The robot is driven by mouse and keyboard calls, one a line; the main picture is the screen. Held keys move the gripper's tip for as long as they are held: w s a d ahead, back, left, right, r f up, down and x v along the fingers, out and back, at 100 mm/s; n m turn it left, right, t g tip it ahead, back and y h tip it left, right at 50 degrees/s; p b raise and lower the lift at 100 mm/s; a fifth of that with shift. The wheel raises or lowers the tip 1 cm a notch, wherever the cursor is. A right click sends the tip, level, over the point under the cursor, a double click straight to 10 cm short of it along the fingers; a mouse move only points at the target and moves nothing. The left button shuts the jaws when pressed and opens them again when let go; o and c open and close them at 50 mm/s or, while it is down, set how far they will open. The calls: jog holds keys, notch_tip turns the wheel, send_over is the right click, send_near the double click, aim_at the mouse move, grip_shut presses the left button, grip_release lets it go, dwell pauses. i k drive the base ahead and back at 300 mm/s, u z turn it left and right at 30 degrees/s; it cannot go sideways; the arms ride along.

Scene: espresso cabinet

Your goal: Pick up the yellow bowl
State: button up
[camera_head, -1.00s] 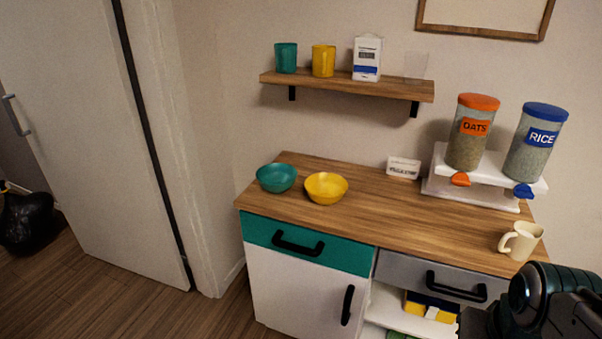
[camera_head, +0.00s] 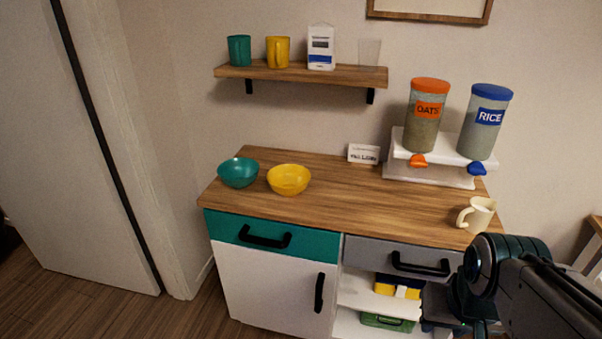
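The yellow bowl (camera_head: 288,181) sits upright and looks empty on the left part of the wooden counter, near its front edge. A teal bowl (camera_head: 238,173) stands close to its left. My gripper (camera_head: 442,303) is at the lower right, in front of the cabinet's open shelves and well to the right of the yellow bowl. It is dark and partly hidden by my arm, so its fingers do not show clearly. I see nothing held.
The wooden counter (camera_head: 350,205) is clear right of the bowls. A cream mug (camera_head: 478,214) stands at its right end, before the oats (camera_head: 425,118) and rice (camera_head: 484,124) dispensers. A wall shelf (camera_head: 300,76) with cups hangs above. A small sign (camera_head: 363,153) stands behind.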

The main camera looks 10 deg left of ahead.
aim_at(288, 179)
jog(key=z, duration=1)
jog(key=i, duration=0.5)
jog(key=u, duration=2.25)
jog(key=i, duration=0.5)
jog(key=z, duration=0.1)
